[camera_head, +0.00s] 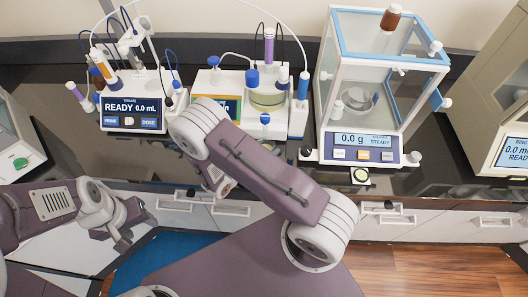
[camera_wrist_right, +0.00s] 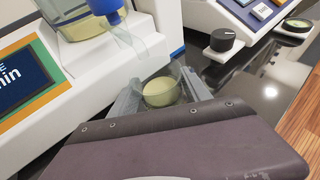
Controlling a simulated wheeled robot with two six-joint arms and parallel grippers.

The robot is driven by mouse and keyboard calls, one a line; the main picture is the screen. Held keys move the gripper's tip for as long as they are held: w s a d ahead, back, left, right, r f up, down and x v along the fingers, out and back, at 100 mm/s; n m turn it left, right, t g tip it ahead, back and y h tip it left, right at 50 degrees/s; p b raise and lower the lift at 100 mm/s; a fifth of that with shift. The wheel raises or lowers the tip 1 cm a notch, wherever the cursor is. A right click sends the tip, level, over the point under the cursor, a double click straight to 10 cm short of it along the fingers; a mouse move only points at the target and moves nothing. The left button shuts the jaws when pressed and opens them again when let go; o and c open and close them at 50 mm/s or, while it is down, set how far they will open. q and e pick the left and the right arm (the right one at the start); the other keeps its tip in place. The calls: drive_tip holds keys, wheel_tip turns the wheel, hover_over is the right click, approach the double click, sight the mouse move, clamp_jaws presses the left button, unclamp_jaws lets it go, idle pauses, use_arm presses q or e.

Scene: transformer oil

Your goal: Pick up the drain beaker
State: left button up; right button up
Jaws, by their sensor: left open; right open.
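The drain beaker (camera_wrist_right: 161,91), a small clear cup with pale yellow liquid, stands upright below a blue tap (camera_wrist_right: 105,8) in the right wrist view. My right gripper (camera_wrist_right: 163,84) is open, with one grey finger on each side of the beaker. I cannot tell whether the fingers touch it. My left gripper (camera_head: 122,232) is open and empty at the left, in front of the counter and far from the beaker.
The middle titration unit (camera_head: 297,118) holds a vessel of yellow liquid (camera_head: 267,101) above the tap. A glass-walled balance (camera_head: 362,150) stands to its right, with a brown bottle (camera_head: 390,17) on top. Another titrator (camera_head: 132,122) stands left. Dark counter shows in front of the balance.

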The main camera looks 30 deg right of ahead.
drive_tip(key=shift+w+d+f, duration=0.2)
drive_tip(key=shift+w+d, duration=0.1)
drive_tip(key=shift+d, duration=0.3)
drive_tip(key=shift+w+d+f, duration=0.25)
drive_tip(key=shift+d+f, duration=0.05)
drive_tip(key=shift+d, duration=0.05)
drive_tip(key=shift+s+a+r, duration=0.1)
drive_tip(key=c, duration=1)
drive_tip(key=shift+c, duration=1)
use_arm(q)
drive_tip(key=shift+w+r, duration=0.1)
drive_tip(key=shift+r, duration=0.15)
drive_tip(key=shift+r, duration=0.1)
use_arm(e)
drive_tip(key=shift+r, duration=0.1)
